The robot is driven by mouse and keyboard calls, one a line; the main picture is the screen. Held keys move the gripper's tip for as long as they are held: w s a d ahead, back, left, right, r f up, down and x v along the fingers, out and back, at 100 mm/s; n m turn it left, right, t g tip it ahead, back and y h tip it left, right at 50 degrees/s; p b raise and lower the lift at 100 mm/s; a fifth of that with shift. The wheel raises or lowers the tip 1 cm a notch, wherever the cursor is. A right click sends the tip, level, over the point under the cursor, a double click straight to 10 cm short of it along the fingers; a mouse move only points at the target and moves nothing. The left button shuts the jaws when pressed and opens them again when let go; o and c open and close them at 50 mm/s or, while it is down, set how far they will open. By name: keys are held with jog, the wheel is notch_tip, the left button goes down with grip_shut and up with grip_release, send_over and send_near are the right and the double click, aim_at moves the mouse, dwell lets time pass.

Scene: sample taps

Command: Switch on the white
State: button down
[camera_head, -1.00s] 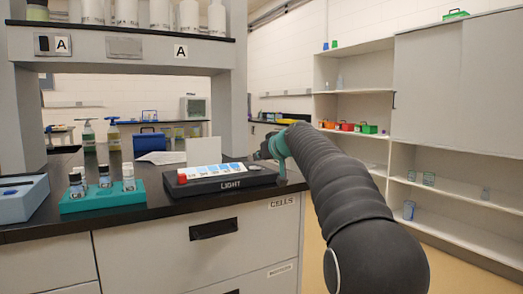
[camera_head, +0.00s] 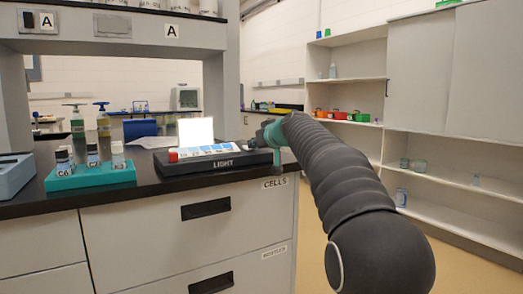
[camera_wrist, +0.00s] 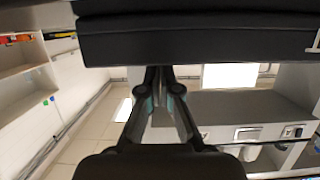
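The black box marked LIGHT (camera_head: 222,164) lies on the dark bench top in the head view. It has a red part (camera_head: 173,157) at its left end and a row of white and blue labelled pieces (camera_head: 205,150) on top. Behind it stands a white panel (camera_head: 195,131), which glows bright white; it also shows bright in the wrist view (camera_wrist: 229,76). My gripper (camera_head: 277,157) is at the box's right end, close to it; contact cannot be told. In the wrist view my gripper's fingers (camera_wrist: 158,76) are together and hold nothing visible, near the dark edge across the top.
A teal rack (camera_head: 92,176) with several vials stands left of the box, with a blue-grey tray (camera_head: 12,172) further left. Drawers (camera_head: 190,230) lie below the bench edge. Open shelves (camera_head: 350,110) and clear floor are at right.

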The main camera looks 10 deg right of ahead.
jog(key=shift+a, duration=0.2)
jog(key=shift+r+p, duration=0.6)
jog(key=shift+r, duration=0.2)
jog(key=shift+r, duration=0.15)
jog(key=shift+r+p, duration=0.3)
jog(key=r+p, duration=0.2)
jog(key=r, duration=0.1)
jog(key=shift+s+d+r, duration=0.1)
jog(key=shift+s+r, duration=0.1)
jog(key=s+d+b, duration=0.2)
jog(key=s+d, duration=0.1)
jog(key=s, duration=0.6)
jog(key=shift+s+d+r+b, duration=0.15)
jog(key=shift+d+r+b, duration=0.2)
jog(key=shift+r, duration=0.1)
jog(key=shift+a, duration=0.1)
